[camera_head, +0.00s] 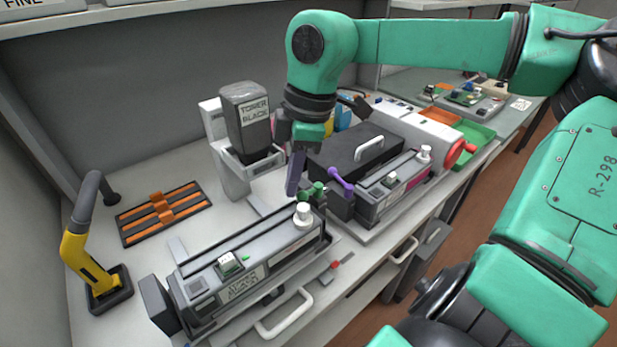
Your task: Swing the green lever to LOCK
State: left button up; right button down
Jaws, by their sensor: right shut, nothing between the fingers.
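The green lever (314,191) sits at the far right end of the long grey toner cartridge (250,262), behind a white knob (303,211). My right gripper (293,190) points down just left of the lever, its fingers shut and empty. The fingertips look very close to the lever, but I cannot tell whether they touch it. Any LOCK marking is too small to read, and the gripper partly crowds the view of the lever. My left gripper is not in view.
A purple lever (341,180) stands close on the right, on a second unit with a black lid (350,150). A dark toner bottle (246,118) stands in a grey holder behind. A yellow handled tool (88,262) and an orange-striped rack (163,212) are at left.

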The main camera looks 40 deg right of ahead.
notch_tip(320, 180, up, 7)
jog(key=p, duration=0.5)
dwell(0.3)
jog(key=shift+f, duration=0.1)
